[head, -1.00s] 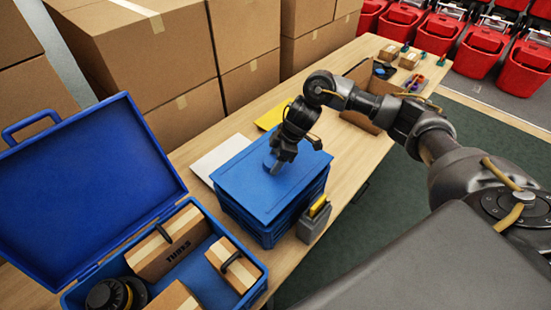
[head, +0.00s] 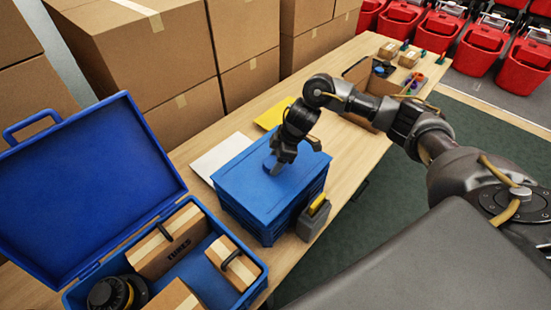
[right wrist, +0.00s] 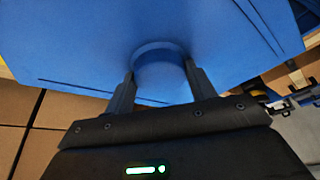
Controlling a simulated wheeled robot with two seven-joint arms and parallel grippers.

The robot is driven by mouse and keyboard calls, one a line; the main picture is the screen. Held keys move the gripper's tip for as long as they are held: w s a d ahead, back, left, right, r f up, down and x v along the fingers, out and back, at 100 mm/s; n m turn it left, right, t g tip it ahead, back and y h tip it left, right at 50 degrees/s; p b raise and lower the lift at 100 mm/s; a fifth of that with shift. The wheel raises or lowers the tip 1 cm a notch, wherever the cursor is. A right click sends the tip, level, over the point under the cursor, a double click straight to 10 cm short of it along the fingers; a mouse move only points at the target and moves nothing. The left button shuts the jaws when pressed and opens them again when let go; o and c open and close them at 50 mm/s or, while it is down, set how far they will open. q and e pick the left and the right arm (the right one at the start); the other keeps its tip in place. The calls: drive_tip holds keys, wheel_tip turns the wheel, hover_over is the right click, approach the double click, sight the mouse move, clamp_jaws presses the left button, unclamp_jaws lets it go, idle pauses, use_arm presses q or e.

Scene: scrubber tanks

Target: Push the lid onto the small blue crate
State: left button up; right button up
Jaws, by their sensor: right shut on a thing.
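The small blue crate (head: 262,222) stands on the wooden table with slatted sides. Its flat blue lid (head: 245,184) lies over its top. I cannot tell whether the lid is fully seated along every edge. My right gripper (head: 273,168) points down at the lid and is shut on its round blue knob. In the right wrist view the two fingers (right wrist: 158,90) stand on either side of the knob (right wrist: 158,60), with the lid (right wrist: 80,45) filling the background. My left gripper is out of view.
An open blue case (head: 85,190) with cardboard boxes is at the left. A grey holder (head: 314,219) with a yellow item stands against the crate's right side. White (head: 217,156) and yellow (head: 272,115) sheets lie behind it. Large cartons (head: 150,60) line the back.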

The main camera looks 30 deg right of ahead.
drive_tip(key=shift+f, duration=0.6)
idle(0.5)
drive_tip(key=shift+f, duration=0.2)
drive_tip(key=shift+f, duration=0.6)
idle(0.9)
drive_tip(key=o, duration=1.2)
drive_tip(key=shift+o, duration=0.4)
drive_tip(key=o, duration=0.3)
drive_tip(key=shift+r, duration=0.1)
